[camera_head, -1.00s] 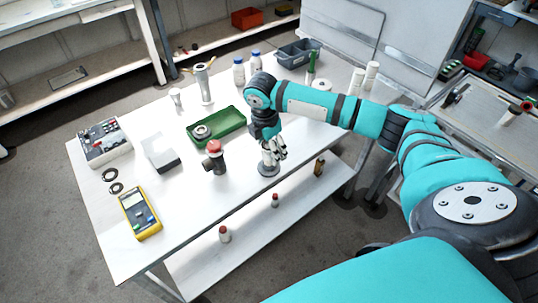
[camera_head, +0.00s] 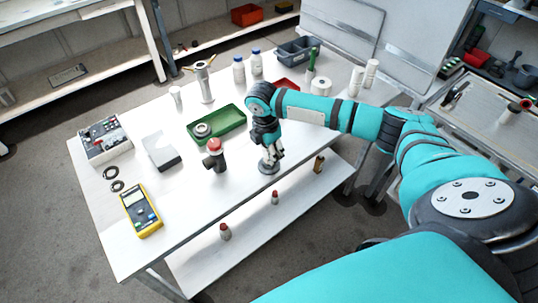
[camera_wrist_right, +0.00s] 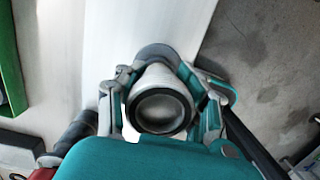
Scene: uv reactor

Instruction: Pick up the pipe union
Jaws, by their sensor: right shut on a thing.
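The pipe union is a short pale grey round fitting with a dark hollow top and a wider dark grey base. In the right wrist view the pipe union (camera_wrist_right: 160,108) sits between the two fingers, its opening facing the camera. My right gripper (camera_head: 270,160) is shut on it from above, near the front right edge of the white table. In the head view its round base (camera_head: 268,168) shows below the fingers and appears to rest on the tabletop. The fingers hide most of its body there. My left gripper is not in view.
A dark pipe tee with a red cap (camera_head: 214,155) stands just left of the gripper. A green tray (camera_head: 230,130) holding a ring lies behind it. A yellow multimeter (camera_head: 141,211) and a control box (camera_head: 102,139) are at left. Bottles (camera_head: 239,70) stand at the back.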

